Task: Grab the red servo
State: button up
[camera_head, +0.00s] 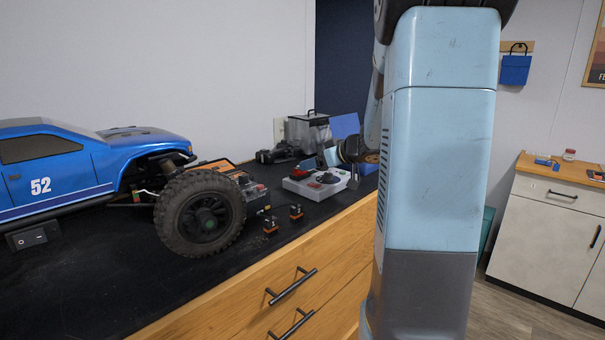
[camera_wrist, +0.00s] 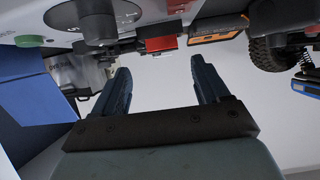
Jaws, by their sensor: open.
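My gripper (camera_wrist: 162,66) is open and empty. In the wrist view its two dark blue fingers point towards the servo, which lies beyond the fingertips and between their lines. In the head view my gripper (camera_head: 327,157) is to the right of the servo, above the grey control box, partly hidden by my arm. I see no contact.
The grey control box (camera_head: 317,184) stands below my gripper. A blue crawler truck (camera_head: 55,175) with a large wheel (camera_head: 200,213) fills the left. Two small orange-and-black parts (camera_head: 270,225) (camera_head: 296,212) lie near the bench edge. A lidded container (camera_head: 308,132) stands at the back.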

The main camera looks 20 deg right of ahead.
aim_at(300, 172)
jog(key=shift+x, duration=2.85)
jog(key=shift+a+r, duration=0.2)
jog(key=c, duration=1.1)
jog(key=shift+c, duration=0.2)
jog(key=shift+r, duration=0.1)
